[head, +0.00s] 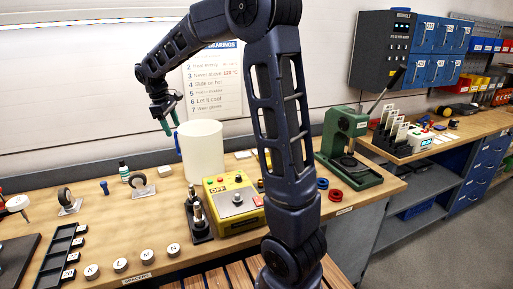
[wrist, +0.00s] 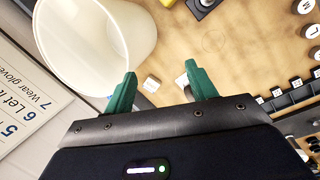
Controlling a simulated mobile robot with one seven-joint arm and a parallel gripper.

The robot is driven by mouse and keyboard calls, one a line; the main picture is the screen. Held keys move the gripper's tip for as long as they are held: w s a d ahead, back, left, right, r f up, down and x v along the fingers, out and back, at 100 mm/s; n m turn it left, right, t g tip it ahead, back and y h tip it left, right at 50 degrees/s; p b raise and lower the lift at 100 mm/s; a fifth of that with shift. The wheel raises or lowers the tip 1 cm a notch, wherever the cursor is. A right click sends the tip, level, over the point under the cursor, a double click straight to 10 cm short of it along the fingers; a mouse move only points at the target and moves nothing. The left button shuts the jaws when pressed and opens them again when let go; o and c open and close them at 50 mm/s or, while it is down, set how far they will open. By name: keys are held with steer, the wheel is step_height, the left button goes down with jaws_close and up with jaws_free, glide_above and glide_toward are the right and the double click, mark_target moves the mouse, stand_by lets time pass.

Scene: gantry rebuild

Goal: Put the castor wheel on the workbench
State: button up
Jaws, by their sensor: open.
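Two castor wheels with dark tyres and pale mounting plates stand on the wooden workbench (head: 110,228) at the left in the head view: one castor wheel (head: 66,198) farther left and another castor wheel (head: 139,181) nearer the white container. My gripper (head: 166,125) hangs above the back of the bench, just left of the white container's rim. Its green fingers also show apart in the wrist view (wrist: 162,82), with nothing held between them. A pale piece partly hidden behind the right finger there cannot be identified.
The tall white container (head: 203,150) stands close beside my gripper. A yellow control box (head: 233,202) and green press (head: 345,150) are to the right. A black slotted tray (head: 62,252) and several lettered round pieces line the front left. Bare wood lies between the castors and these pieces.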

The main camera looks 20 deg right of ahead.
steer(key=s+d+r+m+t+y, duration=0.3)
steer(key=s+d+m, duration=0.5)
steer(key=s+d, duration=1.15)
steer(key=s+d+f+m, duration=0.3)
steer(key=s, duration=0.7)
steer(key=shift+s+m+t+h, duration=0.15)
steer(key=shift+m+t+h, duration=0.15)
steer(key=shift+m+t, duration=0.1)
